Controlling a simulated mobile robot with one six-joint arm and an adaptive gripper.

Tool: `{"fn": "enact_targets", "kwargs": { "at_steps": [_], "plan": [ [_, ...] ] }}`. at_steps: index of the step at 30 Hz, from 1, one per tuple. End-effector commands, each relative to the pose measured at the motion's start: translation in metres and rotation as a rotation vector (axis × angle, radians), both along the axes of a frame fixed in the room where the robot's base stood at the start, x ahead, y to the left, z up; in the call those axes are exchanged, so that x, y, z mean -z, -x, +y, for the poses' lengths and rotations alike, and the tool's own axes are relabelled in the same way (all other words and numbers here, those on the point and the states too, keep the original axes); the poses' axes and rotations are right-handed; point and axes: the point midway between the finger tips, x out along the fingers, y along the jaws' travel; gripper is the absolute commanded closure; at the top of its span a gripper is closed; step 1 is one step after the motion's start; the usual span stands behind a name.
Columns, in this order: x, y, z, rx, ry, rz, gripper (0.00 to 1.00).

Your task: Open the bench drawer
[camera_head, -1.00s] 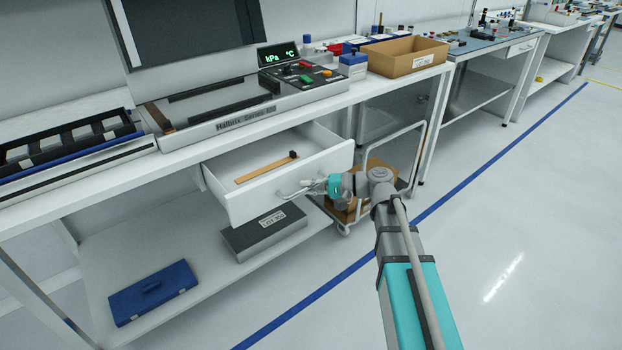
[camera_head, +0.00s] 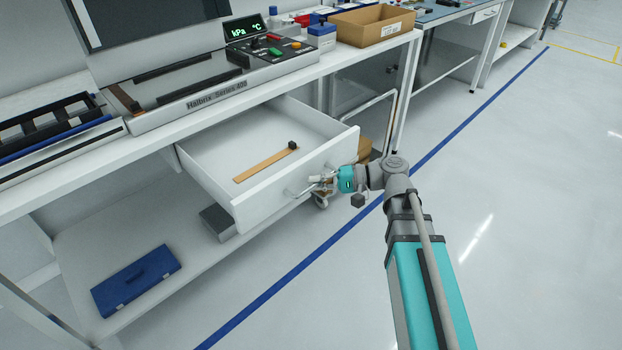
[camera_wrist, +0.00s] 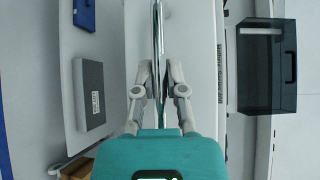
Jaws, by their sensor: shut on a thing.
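The white bench drawer (camera_head: 290,196) stands well out from under the bench top in the head view. Inside it lie a flat wooden strip (camera_head: 262,166) and a small dark block (camera_head: 292,145). A metal bar handle (camera_head: 303,190) is on its front. My gripper (camera_head: 325,182) is at the right part of this handle. In the wrist view the two fingers of my gripper (camera_wrist: 159,95) close on the shiny handle bar (camera_wrist: 158,40), one on each side. The exact contact is too small to see in the head view.
The bench top carries a Halbrix test handler (camera_head: 215,90) and a cardboard box (camera_head: 372,24). On the lower shelf are a blue case (camera_head: 135,281) and a grey box (camera_head: 217,222). A trolley (camera_head: 378,107) stands right of the drawer. The floor (camera_head: 520,200) at right is clear.

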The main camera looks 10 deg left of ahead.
Motion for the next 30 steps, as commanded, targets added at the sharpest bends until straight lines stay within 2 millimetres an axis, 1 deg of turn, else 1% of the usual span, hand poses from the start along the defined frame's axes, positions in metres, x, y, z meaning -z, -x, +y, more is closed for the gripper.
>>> {"fn": "enact_targets", "kwargs": {
  "at_steps": [11, 12, 14, 15, 17, 30],
  "plan": [
    [-0.0007, -0.0012, 0.0057, -0.004, -0.003, -0.001, 1.0],
    [-0.0008, -0.0014, 0.0059, -0.004, -0.003, -0.001, 0.77],
    [-0.0008, -0.0011, 0.0067, -0.005, -0.003, -0.001, 0.66],
    [-0.0008, -0.0008, 0.007, -0.006, -0.003, -0.001, 0.58],
    [-0.0007, -0.0004, 0.0072, -0.007, -0.002, -0.001, 0.49],
    [-0.0004, 0.0008, 0.0075, -0.009, -0.001, 0.0, 0.49]
  ]
}}
